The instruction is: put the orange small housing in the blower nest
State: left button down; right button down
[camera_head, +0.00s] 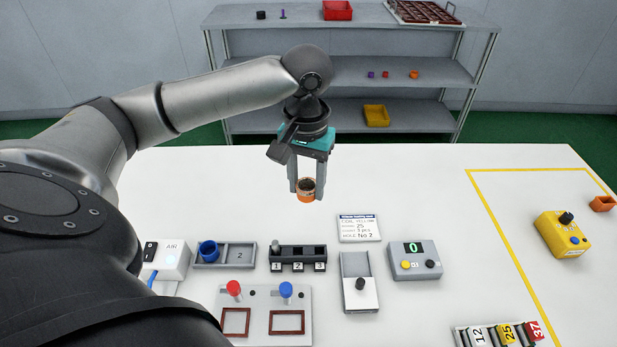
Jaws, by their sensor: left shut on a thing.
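The orange small housing (307,196) is a short open ring with a dark inside. My left gripper (306,182) points down and is shut on it, one finger on each side. It is held over the white table, behind the row of fixtures. A white box marked AIR (172,257) stands at the left of the table. Beside it is a grey two-place tray (226,265), with a blue round piece (208,250) in its left place and its place marked 2 empty. I cannot tell for sure which part is the blower nest. My right gripper is not in view.
A black numbered rack (298,264), a grey slide fixture (359,284), a counter box (414,261) and a plate with red and blue knobs (263,316) stand along the front. A label card (359,228) lies behind them. A yellow box (562,234) is at right. The table's middle right is clear.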

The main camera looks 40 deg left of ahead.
aim_at(307, 242)
pick_arm(q)
notch_tip(307, 242, down, 16)
jog(key=b, duration=0.3)
jog(key=shift+r+b, duration=0.25)
jog(key=shift+b, duration=0.05)
jog(key=c, duration=0.6)
grip_release()
jog(key=shift+f, duration=0.1)
jog(key=shift+c, duration=0.2)
